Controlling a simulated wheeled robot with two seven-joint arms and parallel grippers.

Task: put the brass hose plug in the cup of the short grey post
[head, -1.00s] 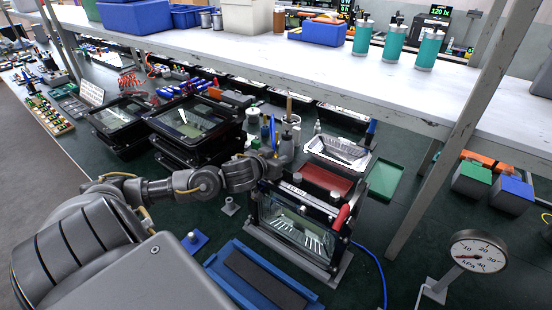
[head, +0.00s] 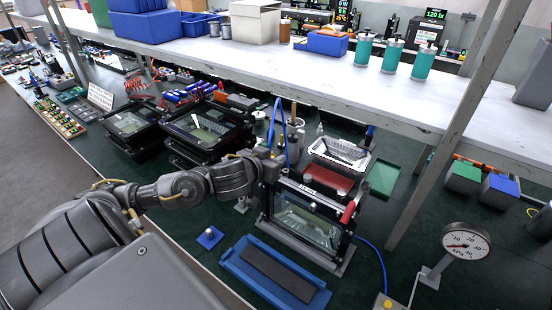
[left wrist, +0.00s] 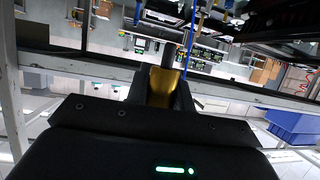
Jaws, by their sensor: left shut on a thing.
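My left gripper (head: 272,158) is at the back left corner of the clear-fronted floodlight housing (head: 306,222), its fingertips hard to make out in the head view. In the left wrist view, my left gripper (left wrist: 165,90) is shut on the brass hose plug (left wrist: 161,88), which shows as a gold piece between the dark fingers. The plug cannot be made out in the head view. A short grey post (head: 242,204) on a small base stands left of the housing, below my left forearm; its cup is too small to see. My right gripper is out of view.
A blue-based post (head: 209,237) and a blue tray with a dark pad (head: 275,276) are in front. A pressure gauge (head: 466,243) stands at right. Black housings (head: 200,130) are behind my arm. A white shelf (head: 400,105) overhangs the bench. Blue hose rises near my gripper.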

